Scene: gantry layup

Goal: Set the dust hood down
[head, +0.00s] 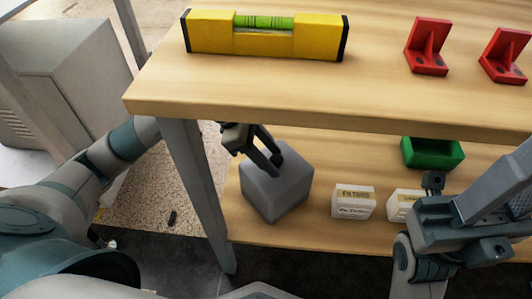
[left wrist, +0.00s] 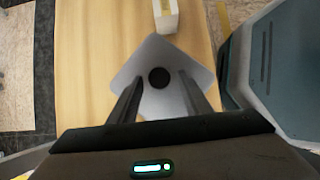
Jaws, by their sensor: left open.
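The dust hood is a grey box (head: 277,185) resting on the lower wooden shelf, turned at an angle to the shelf edge. In the left wrist view, the grey hood (left wrist: 157,52) has a dark round knob (left wrist: 160,77) on top. My left gripper (head: 272,157) is over the top of the hood, reaching in under the upper shelf. Its fingers are apart, one to each side of the knob in the left wrist view. Whether they touch the knob cannot be seen. My right gripper (head: 433,184) is at the right, in front of the lower shelf; its fingers are not clear.
Two small white labelled boxes (head: 353,203) (head: 405,204) and a green bin (head: 432,153) stand right of the hood. The upper shelf (head: 300,90) overhangs, carrying a yellow level (head: 264,40) and two red brackets (head: 428,47) (head: 505,57). A table leg (head: 195,180) stands left.

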